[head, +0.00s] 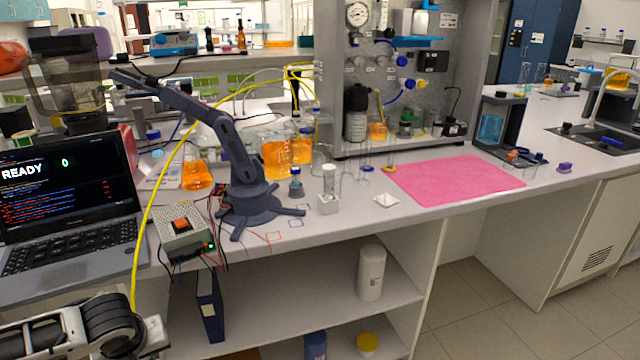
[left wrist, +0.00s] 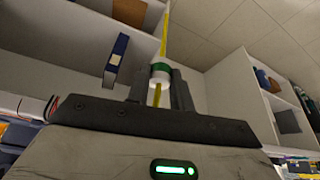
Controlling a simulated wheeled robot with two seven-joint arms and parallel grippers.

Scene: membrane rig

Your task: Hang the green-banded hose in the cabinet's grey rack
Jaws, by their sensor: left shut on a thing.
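The green-banded hose shows in the left wrist view as a white collar with a green band (left wrist: 160,70) on a yellow tube. My left gripper (left wrist: 161,88) is shut on this collar, one finger on each side. In the head view a yellow hose (head: 152,196) rises from beside my left wrist at the lower left, arches over the bench and runs to the cabinet (head: 340,110). The gripper's fingers and the banded end cannot be made out in the head view. I cannot pick out the grey rack with certainty. My right gripper is not in view.
A dark robot arm model (head: 250,185) stands mid-bench, near flasks of orange liquid (head: 196,175). A laptop (head: 65,200) and a grey box with an orange button (head: 183,232) are at the left. A pink mat (head: 455,180) lies bare before the cabinet. Open shelves are below the bench.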

